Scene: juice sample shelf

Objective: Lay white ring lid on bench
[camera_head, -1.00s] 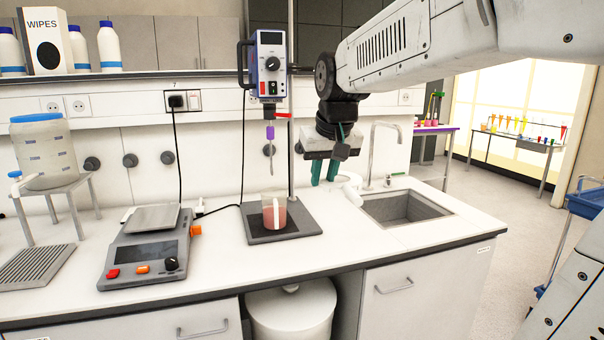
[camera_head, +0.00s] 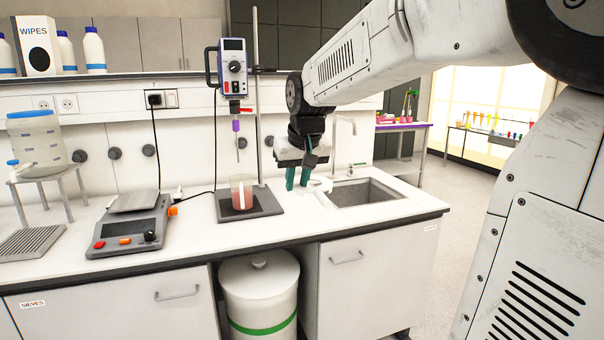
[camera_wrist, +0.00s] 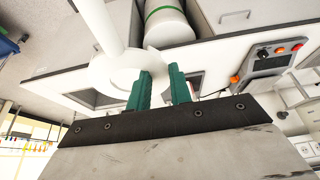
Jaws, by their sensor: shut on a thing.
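My gripper (camera_head: 298,178) points down at the back of the bench, between the beaker and the sink. Its green fingers are shut on the white ring lid (camera_head: 320,185), which shows partly behind and right of them. In the wrist view the lid (camera_wrist: 118,72) lies at the green fingertips (camera_wrist: 162,82), with part of its rim between them. A white tube-like part (camera_wrist: 100,25) extends from it toward the top edge. The white bench (camera_head: 270,228) is below. I cannot tell whether the lid touches it.
A beaker of pink liquid (camera_head: 242,192) stands on a dark stirrer base, left of my gripper. The sink (camera_head: 365,191) and faucet (camera_head: 335,145) are close on the right. A balance (camera_head: 130,225) stands further left. Bare bench lies in front. A white drum (camera_head: 258,290) stands below.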

